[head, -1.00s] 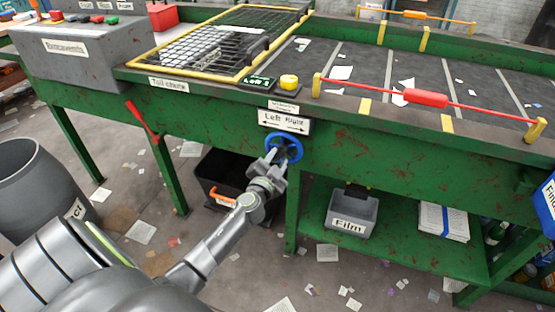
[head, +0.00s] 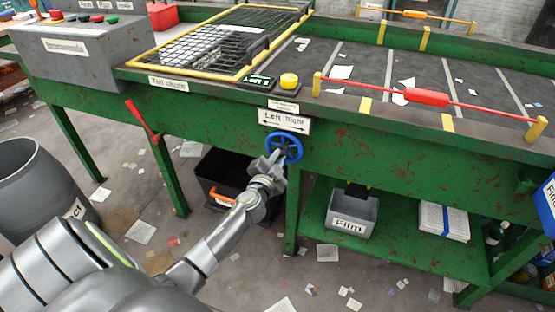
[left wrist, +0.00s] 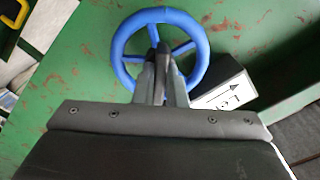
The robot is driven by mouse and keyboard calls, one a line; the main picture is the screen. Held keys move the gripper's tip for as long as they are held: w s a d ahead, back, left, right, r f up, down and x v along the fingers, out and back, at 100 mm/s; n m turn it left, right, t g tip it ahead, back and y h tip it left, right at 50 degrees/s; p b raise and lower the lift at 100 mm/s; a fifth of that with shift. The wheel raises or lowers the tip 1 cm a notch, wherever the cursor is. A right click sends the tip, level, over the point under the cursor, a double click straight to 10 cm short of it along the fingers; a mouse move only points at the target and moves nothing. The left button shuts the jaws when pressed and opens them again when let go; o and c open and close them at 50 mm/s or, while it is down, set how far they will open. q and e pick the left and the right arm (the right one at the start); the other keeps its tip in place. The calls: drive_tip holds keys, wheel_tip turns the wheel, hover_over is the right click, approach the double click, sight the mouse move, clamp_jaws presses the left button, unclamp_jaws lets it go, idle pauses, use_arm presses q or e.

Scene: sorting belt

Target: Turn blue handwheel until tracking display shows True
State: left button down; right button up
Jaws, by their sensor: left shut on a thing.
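The blue handwheel (head: 296,143) is mounted on the green side of the belt frame, under a white plate (head: 285,121) reading Left and Right with arrows. My left gripper (head: 272,163) is at the lower left of the wheel, shut on it. In the left wrist view, the fingers (left wrist: 162,70) overlap the lower part of the handwheel (left wrist: 201,43) and hide its lower rim and part of its hub. A small dark display with green text (head: 258,82) sits on the frame's top edge. I read "Left" on it; the rest is too small. My right gripper is out of view.
A yellow button (head: 289,81) stands beside the display. A red pull handle (head: 142,120) hangs to the left. A black bin with an orange handle (head: 205,180) is below the wheel, and a grey Film bin (head: 352,212) sits on the lower shelf. Paper scraps litter the floor.

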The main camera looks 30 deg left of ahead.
use_arm(q)
drive_tip(key=shift+m, duration=0.5)
drive_tip(key=c, duration=1.5)
unclamp_jaws()
drive_tip(key=b+v, duration=0.1)
drive_tip(key=v, duration=1.6)
drive_tip(key=shift+s+d, duration=0.15)
